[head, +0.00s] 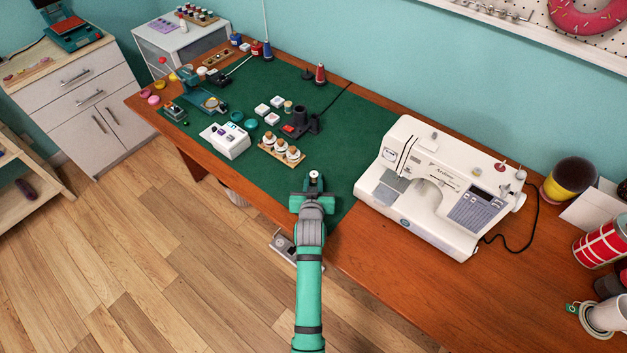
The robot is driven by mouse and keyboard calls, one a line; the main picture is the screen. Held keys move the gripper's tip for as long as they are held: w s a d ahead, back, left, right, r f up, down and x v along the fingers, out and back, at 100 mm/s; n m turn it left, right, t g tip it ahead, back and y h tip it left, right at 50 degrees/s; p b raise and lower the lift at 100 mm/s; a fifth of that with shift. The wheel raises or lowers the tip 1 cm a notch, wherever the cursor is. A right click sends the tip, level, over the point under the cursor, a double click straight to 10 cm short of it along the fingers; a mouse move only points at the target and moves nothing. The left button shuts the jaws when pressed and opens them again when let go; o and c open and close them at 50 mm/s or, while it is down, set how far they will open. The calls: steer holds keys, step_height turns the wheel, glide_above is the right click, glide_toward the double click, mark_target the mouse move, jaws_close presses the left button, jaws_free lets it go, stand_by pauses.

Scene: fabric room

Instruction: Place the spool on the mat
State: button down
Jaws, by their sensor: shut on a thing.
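The green mat (345,128) covers the left and middle part of the wooden table. My gripper (314,186) is over the mat's front part, left of the sewing machine. It is shut on a small spool (314,175), of which only a pale top with a dark centre shows between the fingers. The gripper hides the rest of the spool, so I cannot tell whether it touches the mat.
A wooden rack (298,159) of white spools sits just behind and left of my gripper. The white sewing machine (440,187) stands to the right. A white box (225,140) and small tools crowd the left. Bare mat lies right of the rack.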

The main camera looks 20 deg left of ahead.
steer(key=shift+f, duration=0.1)
steer(key=c, duration=1.6)
jaws_free()
steer(key=shift+o, duration=0.2)
